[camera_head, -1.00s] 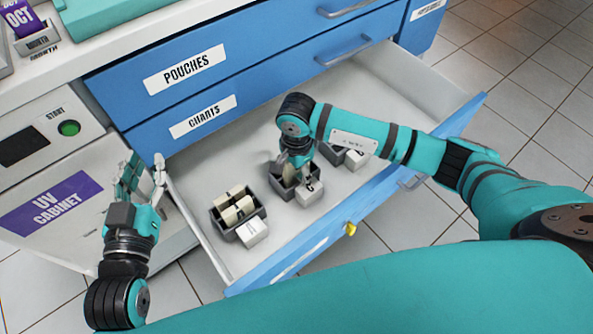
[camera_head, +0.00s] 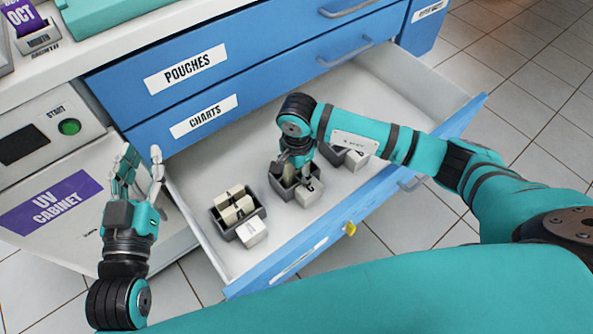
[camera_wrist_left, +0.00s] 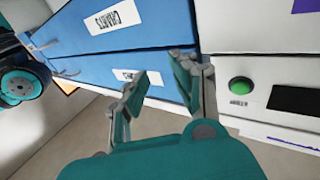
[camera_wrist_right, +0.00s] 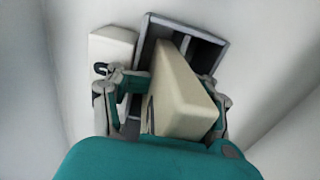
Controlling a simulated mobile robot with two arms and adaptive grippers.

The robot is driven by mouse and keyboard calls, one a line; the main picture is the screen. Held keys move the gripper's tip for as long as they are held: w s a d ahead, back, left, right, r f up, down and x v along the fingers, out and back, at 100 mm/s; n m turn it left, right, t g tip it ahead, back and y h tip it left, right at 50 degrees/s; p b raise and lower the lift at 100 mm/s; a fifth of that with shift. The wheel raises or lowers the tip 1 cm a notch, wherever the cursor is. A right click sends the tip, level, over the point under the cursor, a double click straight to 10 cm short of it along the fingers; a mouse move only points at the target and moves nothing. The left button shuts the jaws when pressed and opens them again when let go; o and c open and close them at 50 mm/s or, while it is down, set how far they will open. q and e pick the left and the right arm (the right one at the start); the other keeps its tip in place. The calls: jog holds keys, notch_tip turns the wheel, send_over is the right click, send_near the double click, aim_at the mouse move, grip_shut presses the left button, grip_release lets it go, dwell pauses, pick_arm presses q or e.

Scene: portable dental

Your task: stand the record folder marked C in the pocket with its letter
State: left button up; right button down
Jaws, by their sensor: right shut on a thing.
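A cream record folder (camera_wrist_right: 182,92) is between the fingers of my right gripper (camera_wrist_right: 162,95), which is shut on it. It stands tilted at the dark middle pocket box (camera_wrist_right: 152,28) in the open drawer; how deep it sits is hidden. In the head view my right gripper (camera_head: 292,160) is over that box (camera_head: 277,186). A white letter block (camera_head: 309,194) is in front of the box; its letter is partly covered by the fingers. The folder's own letter cannot be read. My left gripper (camera_head: 141,158) is open and empty, left of the drawer; it also shows in the left wrist view (camera_wrist_left: 160,82).
A left pocket box (camera_head: 222,228) holds several cream folders, with a white block (camera_head: 252,233) in front. Another box with a white block (camera_head: 356,160) is at the right, partly behind my right forearm. The drawer's back right floor (camera_head: 400,95) is clear.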

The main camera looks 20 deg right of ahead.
jog(key=shift+s+f, duration=0.6)
jog(key=shift+f, duration=0.3)
pick_arm(q)
jog(key=shift+r+t, duration=0.25)
jog(key=shift+t, duration=0.05)
jog(key=shift+r, duration=0.15)
pick_arm(e)
jog(key=shift+f, duration=0.1)
pick_arm(q)
jog(key=shift+d, duration=0.1)
pick_arm(e)
jog(key=shift+c, duration=1.9)
grip_release()
jog(key=shift+g, duration=0.3)
pick_arm(q)
jog(key=shift+w, duration=0.25)
pick_arm(e)
jog(key=r, duration=1.3)
jog(key=shift+w, duration=0.35)
